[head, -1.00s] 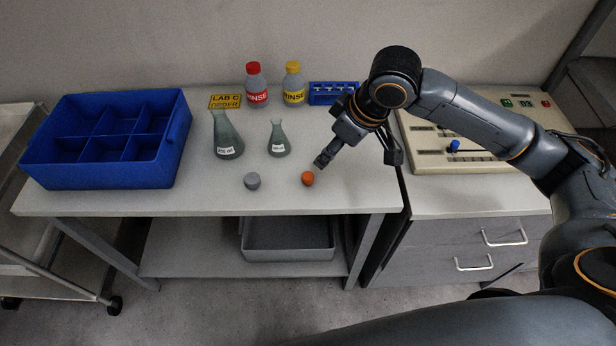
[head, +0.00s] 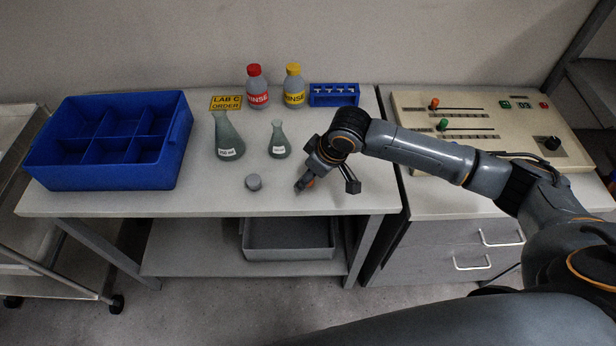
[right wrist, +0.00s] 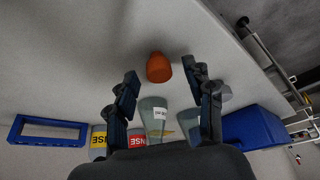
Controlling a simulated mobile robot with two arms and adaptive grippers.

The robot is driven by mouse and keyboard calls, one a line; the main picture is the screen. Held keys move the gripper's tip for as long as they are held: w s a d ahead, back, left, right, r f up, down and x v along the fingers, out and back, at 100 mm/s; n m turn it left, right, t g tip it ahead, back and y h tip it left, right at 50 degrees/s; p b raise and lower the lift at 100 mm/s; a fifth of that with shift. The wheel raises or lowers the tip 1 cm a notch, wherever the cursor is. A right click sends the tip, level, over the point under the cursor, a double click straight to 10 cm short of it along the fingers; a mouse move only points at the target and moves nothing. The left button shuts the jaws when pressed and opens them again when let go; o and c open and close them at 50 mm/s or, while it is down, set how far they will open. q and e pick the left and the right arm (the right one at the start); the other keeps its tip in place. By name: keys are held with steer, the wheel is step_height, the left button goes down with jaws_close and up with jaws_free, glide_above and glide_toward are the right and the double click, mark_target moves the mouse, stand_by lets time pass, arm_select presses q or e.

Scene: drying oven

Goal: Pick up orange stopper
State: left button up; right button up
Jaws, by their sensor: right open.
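The orange stopper (right wrist: 159,67) shows in the right wrist view, standing on the pale bench top just past my fingertips and in the gap between them. My right gripper (right wrist: 161,77) is open, one finger on each side of the line to the stopper, and holds nothing. My left gripper is in neither view.
Two flasks (head: 228,138) (head: 279,142), two rinse bottles (head: 257,90) (head: 294,88) and a blue rack (head: 334,95) stand behind. A blue divided bin (head: 60,178) is at left, a control panel (head: 480,160) at right.

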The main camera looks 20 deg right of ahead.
steer(key=shift+f, duration=0.1)
steer(key=shift+c, duration=0.2)
steer(key=c, duration=0.8)
